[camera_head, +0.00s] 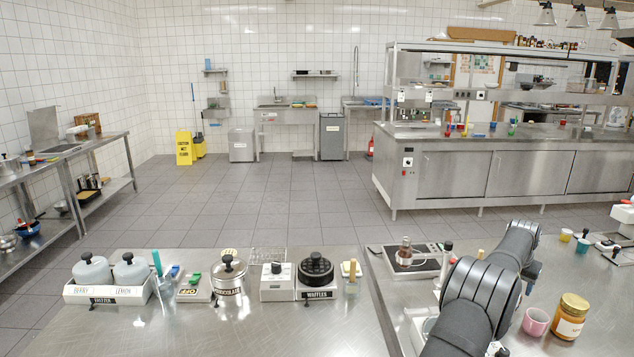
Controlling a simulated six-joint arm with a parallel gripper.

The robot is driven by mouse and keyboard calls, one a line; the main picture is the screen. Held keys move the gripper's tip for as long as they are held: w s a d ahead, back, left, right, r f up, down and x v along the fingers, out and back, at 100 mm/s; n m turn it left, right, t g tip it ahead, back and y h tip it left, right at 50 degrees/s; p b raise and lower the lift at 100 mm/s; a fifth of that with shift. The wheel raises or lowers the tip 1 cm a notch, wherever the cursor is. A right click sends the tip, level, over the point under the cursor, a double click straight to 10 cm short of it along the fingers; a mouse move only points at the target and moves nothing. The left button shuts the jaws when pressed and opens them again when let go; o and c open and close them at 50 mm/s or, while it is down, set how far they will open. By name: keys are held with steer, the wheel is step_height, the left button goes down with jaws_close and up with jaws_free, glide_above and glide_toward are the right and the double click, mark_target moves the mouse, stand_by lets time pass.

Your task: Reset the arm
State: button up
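My black arm (480,296) rises from the lower right, over the right-hand steel counter (590,335). Its thick links bend up and away, with a further link (519,245) near the counter's far side. A small blue-grey part (534,270) shows just beyond that link. I cannot make out my gripper or its fingers, which seem hidden behind the links. Whether it holds anything does not show.
Close to the arm are a pink cup (536,322), an amber jar (571,317) and a hotplate (418,262) with a glass flask (404,252). A waffle maker (316,269) and chocolate pot (229,274) stand left. The front left counter (230,325) is clear.

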steer(key=r, duration=0.4)
steer(key=shift+s+d+r, duration=0.15)
steer(key=shift+s+r, duration=0.25)
steer(key=s+d+r, duration=0.2)
steer(key=s+r, duration=0.5)
steer(key=s, duration=0.4)
steer(key=a+f, duration=0.1)
steer(key=a, duration=0.7)
steer(key=s+a+f, duration=0.1)
steer(key=a, duration=0.8)
steer(key=a+f, duration=0.2)
steer(key=a, duration=0.7)
steer(key=shift+s+a, duration=0.2)
steer(key=shift+s, duration=0.2)
steer(key=shift+w+a+f, duration=0.25)
steer(key=shift+w+f, duration=0.1)
steer(key=shift+w, duration=0.15)
steer(key=shift+w+a+f, duration=0.25)
steer(key=shift+w+f, duration=0.05)
steer(key=shift+w, duration=0.15)
steer(key=shift+w+a+f, duration=0.3)
steer(key=shift+w, duration=0.15)
